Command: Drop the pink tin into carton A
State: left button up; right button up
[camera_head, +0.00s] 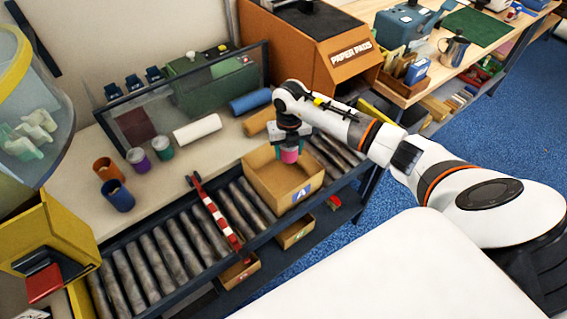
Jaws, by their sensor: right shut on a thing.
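My right gripper (289,146) points down from the arm that comes in from the right. It is shut on the pink tin (289,156), which shows as a small pink cylinder below the jaws. Carton A (262,190) is an open brown box with a blue "A" label, sitting on the roller conveyor. The tin is held over the carton's opening toward its back right side; its exact height above the rim is hard to tell. My left gripper is not in view.
A red and white striped bar (214,214) crosses the rollers (165,251) left of the carton. A brown paper pads dispenser (318,48) stands behind the arm.

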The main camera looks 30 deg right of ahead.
jog(key=shift+f, duration=0.5)
jog(key=o, duration=1.1)
jog(key=shift+r, duration=0.15)
notch_tip(320, 180, up, 12)
jog(key=shift+f+b, duration=0.1)
jog(key=shift+b, duration=1.15)
jog(key=shift+a, duration=0.1)
